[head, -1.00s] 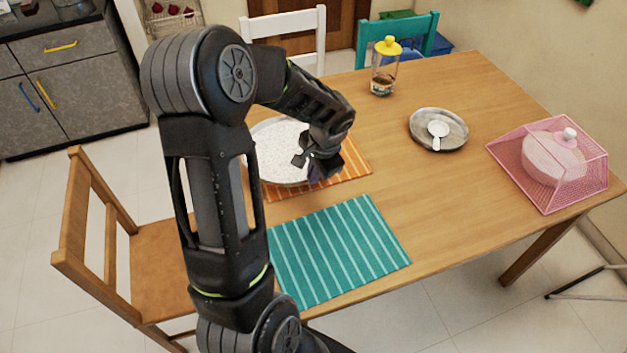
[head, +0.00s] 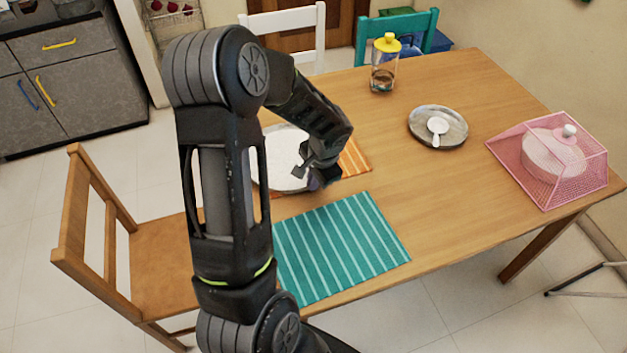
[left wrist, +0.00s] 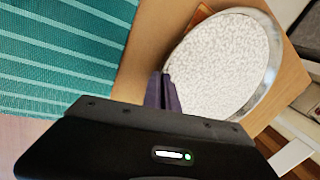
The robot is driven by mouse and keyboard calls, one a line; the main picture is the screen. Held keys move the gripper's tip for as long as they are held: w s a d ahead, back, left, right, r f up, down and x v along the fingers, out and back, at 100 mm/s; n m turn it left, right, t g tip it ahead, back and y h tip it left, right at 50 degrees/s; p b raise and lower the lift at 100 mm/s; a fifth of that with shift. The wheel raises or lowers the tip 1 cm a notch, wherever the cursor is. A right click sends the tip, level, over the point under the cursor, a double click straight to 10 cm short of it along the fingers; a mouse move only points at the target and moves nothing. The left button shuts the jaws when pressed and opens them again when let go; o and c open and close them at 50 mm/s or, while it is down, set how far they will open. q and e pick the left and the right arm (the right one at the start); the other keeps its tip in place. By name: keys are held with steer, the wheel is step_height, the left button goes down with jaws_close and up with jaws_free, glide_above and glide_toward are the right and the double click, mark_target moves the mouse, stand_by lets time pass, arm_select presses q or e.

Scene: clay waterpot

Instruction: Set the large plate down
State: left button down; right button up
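The large plate (head: 283,150) is round, with a white speckled face and a smooth grey rim. In the head view it is over the orange striped placemat (head: 354,158), partly hidden behind my left arm. My left gripper (head: 318,178) is at the plate's near right edge, its fingers closed on the rim. In the left wrist view the dark fingers (left wrist: 163,92) meet the edge of the plate (left wrist: 222,62). I cannot tell whether the plate touches the mat or is slightly above it. My right gripper is not in view.
A teal striped placemat (head: 340,245) lies in front on the wooden table (head: 440,210). A small grey plate with a white spoon (head: 438,127), a yellow-lidded jar (head: 384,65) and a pink mesh cover (head: 550,165) stand farther right. The table's middle is clear.

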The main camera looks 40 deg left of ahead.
arm_select(q)
steer(key=c, duration=1.7)
jaws_free()
steer(key=shift+f, duration=0.1)
steer(key=shift+r, duration=0.2)
steer(key=v, duration=1.2)
